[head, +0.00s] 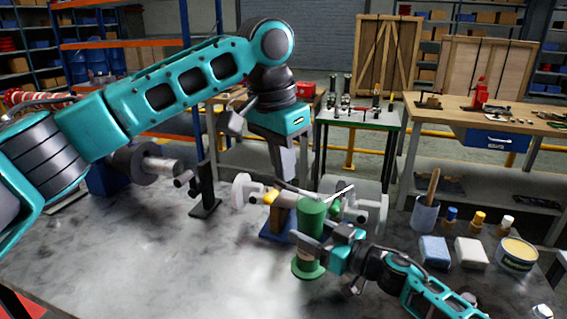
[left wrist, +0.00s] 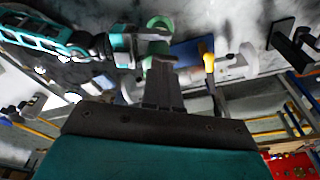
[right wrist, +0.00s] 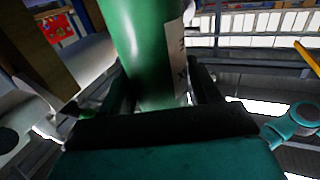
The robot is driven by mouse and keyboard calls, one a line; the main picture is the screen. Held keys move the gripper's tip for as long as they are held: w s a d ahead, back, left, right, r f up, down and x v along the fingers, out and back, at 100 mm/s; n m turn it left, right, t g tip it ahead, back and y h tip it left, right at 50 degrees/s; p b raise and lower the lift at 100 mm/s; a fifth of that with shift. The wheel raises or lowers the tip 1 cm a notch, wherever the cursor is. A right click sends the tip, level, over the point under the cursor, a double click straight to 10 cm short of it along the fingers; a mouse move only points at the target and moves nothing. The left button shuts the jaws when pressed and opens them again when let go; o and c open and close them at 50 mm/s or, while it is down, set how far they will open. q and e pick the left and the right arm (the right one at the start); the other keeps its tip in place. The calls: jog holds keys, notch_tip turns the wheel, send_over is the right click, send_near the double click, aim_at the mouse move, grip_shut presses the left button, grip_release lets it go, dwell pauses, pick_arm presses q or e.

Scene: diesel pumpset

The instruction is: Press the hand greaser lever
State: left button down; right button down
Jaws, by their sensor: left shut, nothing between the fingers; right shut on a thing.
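The green hand greaser (head: 311,218) stands upright over the table. My right gripper (head: 318,250) is shut around its green body, which also fills the middle of the right wrist view (right wrist: 143,50). A thin metal lever (head: 300,190) shows at the greaser's top. My left gripper (head: 285,178) is shut and empty, pointing down just above the lever's left part. In the left wrist view its closed fingers (left wrist: 161,65) overlap the green greaser top (left wrist: 158,48). I cannot tell whether they touch the lever.
A pump part with pale flanges (head: 241,190) and a blue base stands behind the greaser. A black stand (head: 205,195) is to its left. A cup (head: 425,213), small bottles, blue and white blocks and a tin (head: 516,255) sit at right. The table's front left is clear.

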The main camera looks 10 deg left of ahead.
pick_arm(q)
jog(key=shift+a+f, duration=0.1)
jog(key=shift+f, duration=0.1)
dwell(0.3)
jog(key=shift+s+a+f+t+h, duration=0.15)
jog(key=shift+f+t+h, duration=0.15)
jog(key=shift+t, duration=0.1)
jog(key=shift+s+a+f+t+h, duration=0.35)
jog(key=shift+s+f+t+h, duration=0.1)
jog(key=shift+t+h, duration=0.2)
notch_tip(320, 180, down, 10)
jog(key=s+a+t+h, duration=0.2)
jog(key=t+h, duration=0.2)
jog(key=shift+s, duration=0.25)
jog(key=shift+a+t, duration=0.1)
jog(key=shift+t, duration=0.15)
jog(key=shift+r, duration=0.2)
